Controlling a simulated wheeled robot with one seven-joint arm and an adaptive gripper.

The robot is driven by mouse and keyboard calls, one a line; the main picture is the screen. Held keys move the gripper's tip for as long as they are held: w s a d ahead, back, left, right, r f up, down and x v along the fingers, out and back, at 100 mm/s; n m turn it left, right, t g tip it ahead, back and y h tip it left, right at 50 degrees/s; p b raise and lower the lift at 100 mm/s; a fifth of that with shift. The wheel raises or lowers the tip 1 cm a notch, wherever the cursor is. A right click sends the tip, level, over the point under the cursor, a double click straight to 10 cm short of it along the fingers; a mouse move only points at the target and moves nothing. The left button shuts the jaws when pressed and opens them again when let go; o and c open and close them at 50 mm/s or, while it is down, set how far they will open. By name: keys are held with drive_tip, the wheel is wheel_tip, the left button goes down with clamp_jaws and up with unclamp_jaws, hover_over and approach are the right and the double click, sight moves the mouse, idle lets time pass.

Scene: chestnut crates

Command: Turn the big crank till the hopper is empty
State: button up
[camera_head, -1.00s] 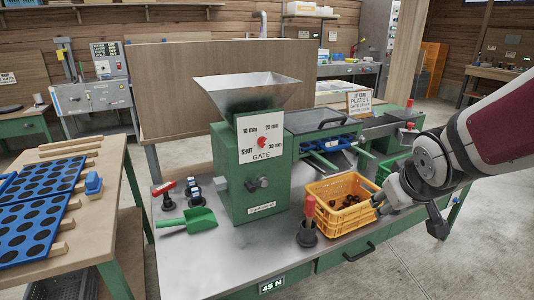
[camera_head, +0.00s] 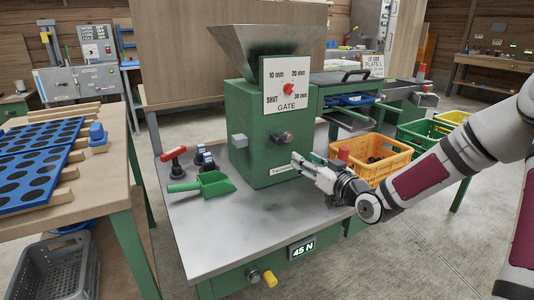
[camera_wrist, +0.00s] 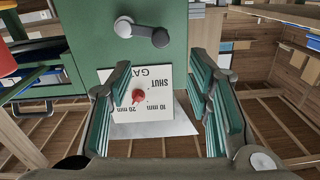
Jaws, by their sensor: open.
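The green machine (camera_head: 262,150) carries a flared metal hopper (camera_head: 262,45) on top; its inside is hidden. A white gate plate (camera_head: 285,84) with a red pointer (camera_head: 288,89) is on its front. Below it a small grey crank (camera_head: 283,137) sticks out; it shows in the wrist view (camera_wrist: 143,32) too. A red upright handle (camera_head: 343,153) shows just behind my gripper, its lower part hidden. My gripper (camera_head: 302,163) is open and empty, low before the machine's front right. In the wrist view its fingers (camera_wrist: 160,75) are apart, with the gate plate between them.
The bench top (camera_head: 235,235) is clear in front. A yellow knob (camera_head: 270,278) juts from its front edge.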

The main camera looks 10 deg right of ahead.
sight(280, 142)
drive_tip(key=b+x, duration=0.3)
drive_tip(key=x, duration=1)
drive_tip(key=shift+w+a+b, duration=0.25)
drive_tip(key=shift+w+b, duration=0.1)
clamp_jaws()
